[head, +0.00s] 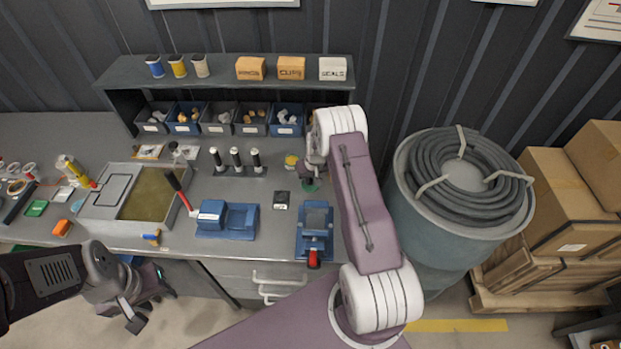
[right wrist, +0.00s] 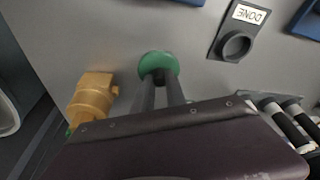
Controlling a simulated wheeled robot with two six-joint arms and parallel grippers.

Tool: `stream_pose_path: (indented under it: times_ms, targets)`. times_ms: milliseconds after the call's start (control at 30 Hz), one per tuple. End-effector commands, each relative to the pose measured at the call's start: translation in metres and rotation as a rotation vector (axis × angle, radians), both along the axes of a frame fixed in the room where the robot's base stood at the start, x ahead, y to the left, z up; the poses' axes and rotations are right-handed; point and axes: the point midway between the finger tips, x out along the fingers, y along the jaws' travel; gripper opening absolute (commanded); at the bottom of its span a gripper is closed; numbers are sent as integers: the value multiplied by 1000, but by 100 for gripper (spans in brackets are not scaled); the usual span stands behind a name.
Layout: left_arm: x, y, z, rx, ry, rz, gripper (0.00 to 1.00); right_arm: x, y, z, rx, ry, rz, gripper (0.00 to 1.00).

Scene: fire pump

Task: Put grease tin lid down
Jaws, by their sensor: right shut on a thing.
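My right gripper (head: 309,177) is shut on the green grease tin lid (head: 311,187), low over the grey bench right of its middle. In the right wrist view the round green lid (right wrist: 159,64) sits at the tips of my right gripper's (right wrist: 160,82) two fingers. I cannot tell whether the lid touches the bench. A small round tin with a yellow top (head: 291,160), seemingly the grease tin, stands just left of and behind the lid. My left gripper (head: 152,306) hangs empty in front of the bench at lower left, its fingers apart.
A black DONE block (head: 281,200) and a blue vise (head: 315,232) stand near the lid. A brass fitting (right wrist: 92,97) is close by in the right wrist view. The shelf (head: 235,88) with bins runs behind. A hose drum (head: 445,225) stands to the right.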

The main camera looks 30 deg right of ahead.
Motion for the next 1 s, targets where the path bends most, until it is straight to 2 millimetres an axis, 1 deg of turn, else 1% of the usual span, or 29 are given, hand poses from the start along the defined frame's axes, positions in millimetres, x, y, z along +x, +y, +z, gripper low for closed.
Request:
stream_pose_path:
  times_ms: [33, 100, 367, 467, 533, 567, 667, 800, 900, 1000]
  targets:
    - [0, 0, -2, 0, 0, 0, 40, 0, 0, -1, 0, 0, 0, 22]
    - [0, 0, -1, 0, 0, 0, 40, 0, 0, -1, 0, 0, 0, 38]
    - [0, 0, -1, 0, 0, 0, 40, 0, 0, 0, 0, 0, 0, 38]
    - [0, 0, 5, 0, 0, 0, 40, 0, 0, 5, 0, 0, 0, 38]
    - [0, 0, 1, 0, 0, 0, 40, -1, 0, 10, 0, -2, 0, 38]
    - [0, 0, 0, 0, 0, 0, 40, -2, 0, 14, 0, -2, 0, 38]
    - [0, 0, -4, 0, 0, 0, 40, -8, 1, 35, -2, -4, 0, 38]
    - [0, 0, -11, 0, 0, 0, 40, -18, 2, 71, -2, -5, 1, 38]
    - [0, 0, -14, 0, 0, 0, 40, -24, 4, 93, -2, -3, 1, 38]
    - [0, 0, -15, 0, 0, 0, 40, -28, 4, 108, 0, -2, 0, 38]
